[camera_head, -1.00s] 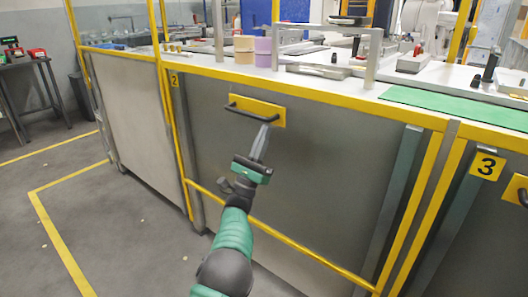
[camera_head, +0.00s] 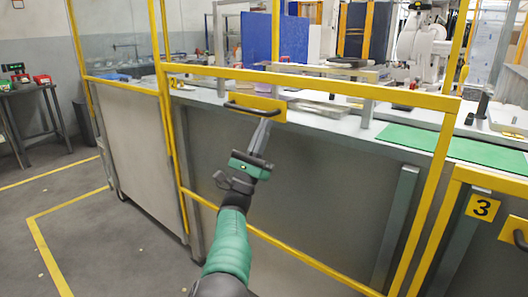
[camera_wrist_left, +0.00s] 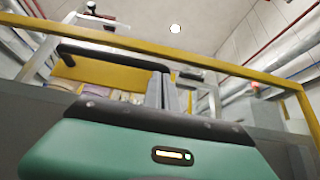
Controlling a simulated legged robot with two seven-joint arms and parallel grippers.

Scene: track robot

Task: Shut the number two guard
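The number two guard is a grey panel (camera_head: 300,185) in a yellow frame, with its top bar (camera_head: 320,85) standing above the bench top. Its black handle (camera_head: 252,109) sits on a yellow plate (camera_head: 270,103) just below that bar; the handle also shows in the left wrist view (camera_wrist_left: 110,54). My left gripper (camera_head: 264,126) reaches up to the handle's right end, its grey fingers (camera_wrist_left: 163,92) close together on it. The exact contact is partly hidden. My right gripper is in neither view.
A guard with a yellow number 3 label (camera_head: 482,207) stands at the right. The bench top with a green mat (camera_head: 455,146) lies behind the guards. A side table (camera_head: 35,88) is at the far left; the floor at left is clear.

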